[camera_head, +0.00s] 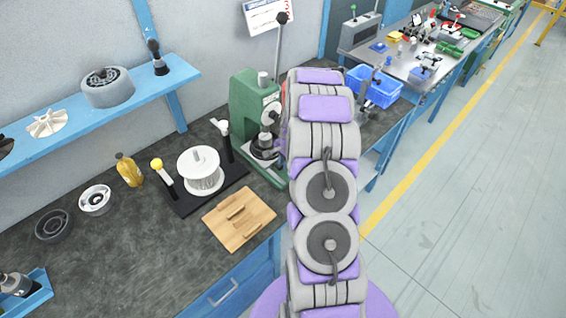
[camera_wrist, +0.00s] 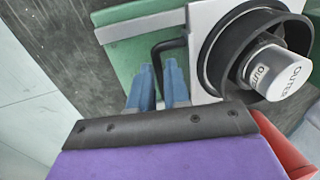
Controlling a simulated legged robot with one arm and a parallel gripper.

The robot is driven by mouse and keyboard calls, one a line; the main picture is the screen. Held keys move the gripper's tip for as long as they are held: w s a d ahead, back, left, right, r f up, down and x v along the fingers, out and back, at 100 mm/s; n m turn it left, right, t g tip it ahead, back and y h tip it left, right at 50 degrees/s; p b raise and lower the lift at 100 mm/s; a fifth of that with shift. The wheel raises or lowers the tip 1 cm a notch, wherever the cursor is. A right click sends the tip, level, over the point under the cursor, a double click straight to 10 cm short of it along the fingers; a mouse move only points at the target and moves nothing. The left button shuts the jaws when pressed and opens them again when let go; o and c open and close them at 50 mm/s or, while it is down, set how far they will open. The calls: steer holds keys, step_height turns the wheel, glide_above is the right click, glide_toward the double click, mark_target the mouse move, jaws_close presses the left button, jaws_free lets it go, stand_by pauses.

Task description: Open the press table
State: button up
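The green arbor press (camera_head: 250,110) stands at the far end of the dark bench, a long lever with a black knob rising from it. My arm hides its right side and my gripper in the head view. In the wrist view, the press table (camera_wrist: 205,20) is a pale plate beside a green base (camera_wrist: 145,45). It carries a black ring (camera_wrist: 215,50) around a printed silver cylinder (camera_wrist: 277,72). A bent black handle (camera_wrist: 170,44) sticks out from the plate. My gripper (camera_wrist: 159,68) has its blue fingers slightly apart, one on each side of the handle; contact is unclear.
A black fixture with a white spool (camera_head: 200,172) and a wooden board (camera_head: 238,218) lie on the bench left of my arm. A blue bin (camera_head: 372,87) stands just beyond the press. A blue shelf (camera_head: 40,140) runs along the wall. The floor at right is clear.

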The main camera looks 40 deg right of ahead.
steer(key=d, duration=0.2)
steer(key=shift+d+f, duration=0.35)
steer(key=shift+d, duration=0.05)
jaws_close()
steer(key=shift+a+r, duration=0.15)
steer(key=shift+a, duration=0.75)
steer(key=shift+s, duration=0.1)
steer(key=s+p, duration=0.1)
steer(key=s, duration=0.2)
steer(key=s+p, duration=0.1)
steer(key=s, duration=0.7)
steer(key=shift+d+p, duration=0.4)
steer(key=shift+s, duration=0.5)
steer(key=o, duration=0.5)
jaws_free()
steer(key=shift+w+a, duration=0.1)
steer(key=shift+a, duration=0.1)
steer(key=shift+d, duration=0.1)
